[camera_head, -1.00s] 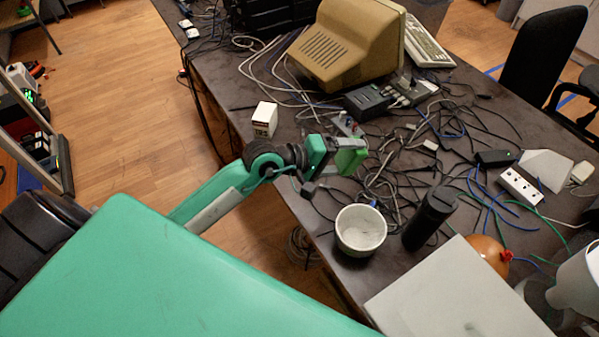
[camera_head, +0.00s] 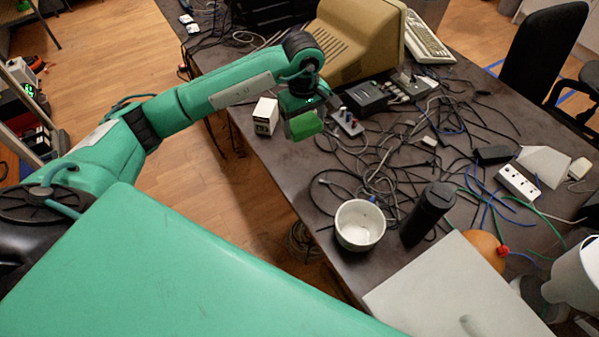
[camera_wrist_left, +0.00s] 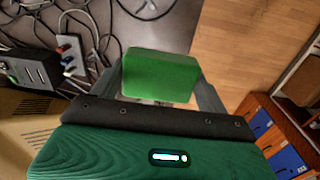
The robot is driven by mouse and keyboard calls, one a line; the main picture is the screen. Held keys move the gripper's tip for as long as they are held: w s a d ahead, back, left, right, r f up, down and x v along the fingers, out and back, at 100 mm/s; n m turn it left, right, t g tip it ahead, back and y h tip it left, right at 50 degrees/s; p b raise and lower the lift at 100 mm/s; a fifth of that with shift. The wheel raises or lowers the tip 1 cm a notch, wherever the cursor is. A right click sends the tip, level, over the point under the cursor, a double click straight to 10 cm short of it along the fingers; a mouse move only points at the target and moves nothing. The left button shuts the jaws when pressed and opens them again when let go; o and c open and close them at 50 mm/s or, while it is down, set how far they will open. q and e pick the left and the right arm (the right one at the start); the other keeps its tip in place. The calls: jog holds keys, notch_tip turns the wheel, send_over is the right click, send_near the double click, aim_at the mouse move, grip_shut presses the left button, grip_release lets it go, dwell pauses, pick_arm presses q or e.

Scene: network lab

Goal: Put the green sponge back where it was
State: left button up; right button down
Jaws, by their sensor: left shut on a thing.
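The green sponge (camera_head: 305,125) is held in my left gripper (camera_head: 302,116), above the table near its left edge in the head view. In the left wrist view the green sponge (camera_wrist_left: 160,76) sits between the two fingers of my left gripper (camera_wrist_left: 163,82), which are shut on it. The wrist view shows cables on one side beneath and wooden floor on the other. My right gripper does not show.
A white box (camera_head: 265,116) stands just left of the sponge. A power strip (camera_head: 347,121) and a beige monitor (camera_head: 345,45) are close by. Tangled cables cover the table's middle. A white bowl (camera_head: 360,226) and black bottle (camera_head: 428,213) stand nearer.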

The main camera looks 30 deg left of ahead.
pick_arm(q)
jog(key=shift+a+r, duration=0.15)
jog(key=shift+a, duration=0.35)
jog(key=p, duration=0.4)
send_over(300, 174)
notch_tip(300, 174, down, 15)
jog(key=shift+r, duration=0.1)
jog(key=shift+f+p, duration=0.3)
jog(key=shift+f, duration=2.15)
jog(key=o, duration=0.8)
jog(key=shift+o, duration=0.4)
notch_tip(300, 174, up, 12)
jog(key=b, duration=0.3)
